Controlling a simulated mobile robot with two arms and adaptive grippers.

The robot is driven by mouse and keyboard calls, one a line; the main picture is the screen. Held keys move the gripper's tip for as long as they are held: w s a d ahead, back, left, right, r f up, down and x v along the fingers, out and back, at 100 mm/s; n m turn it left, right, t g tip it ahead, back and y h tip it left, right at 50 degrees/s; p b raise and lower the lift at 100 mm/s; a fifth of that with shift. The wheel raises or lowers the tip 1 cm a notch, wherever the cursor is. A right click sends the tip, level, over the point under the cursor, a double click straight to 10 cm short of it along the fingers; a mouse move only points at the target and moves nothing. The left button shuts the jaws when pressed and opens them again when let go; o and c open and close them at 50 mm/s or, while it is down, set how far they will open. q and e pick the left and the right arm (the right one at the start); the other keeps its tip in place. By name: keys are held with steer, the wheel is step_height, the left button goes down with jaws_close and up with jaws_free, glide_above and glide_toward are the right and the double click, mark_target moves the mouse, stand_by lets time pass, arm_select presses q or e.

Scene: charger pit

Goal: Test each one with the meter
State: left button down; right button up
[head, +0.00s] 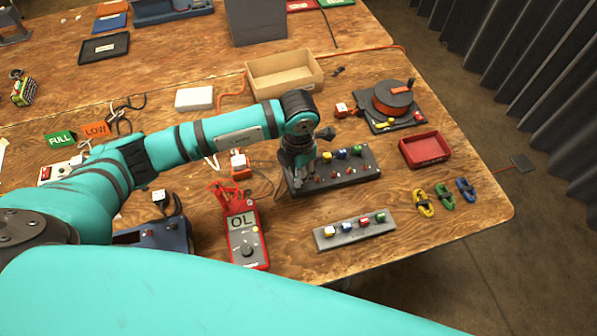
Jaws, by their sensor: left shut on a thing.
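The red meter (241,251) lies face up on the wooden table with "OL" on its display. Its red leads (222,190) are bunched at its top end. A dark block (358,180) behind and right of it holds several small coloured pieces (341,155), with red-topped points along its front row. A grey strip (337,242) in front holds several more coloured pieces. My left gripper (304,172) points down at the left end of the dark block, shut on a small piece that its fingers mostly hide. My right gripper is out of view.
A green "FULL" card (60,139) and an orange "LOW" card (96,129) lie at left. An empty red tray (425,149), a cable reel (392,98) and yellow, green and blue loops (445,196) are at right. An open cardboard box (284,78) stands behind.

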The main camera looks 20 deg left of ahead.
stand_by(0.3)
arm_select(q)
steer(key=shift+f+b, duration=0.25)
steer(key=shift+b, duration=0.05)
stand_by(0.5)
steer(key=c, duration=1.2)
jaws_free()
steer(key=shift+c, duration=0.2)
steer(key=shift+o, duration=0.2)
steer(key=shift+o, duration=1.3)
steer(key=shift+r, duration=0.1)
steer(key=shift+r+p, duration=2.4)
steer(key=shift+r, duration=1.3)
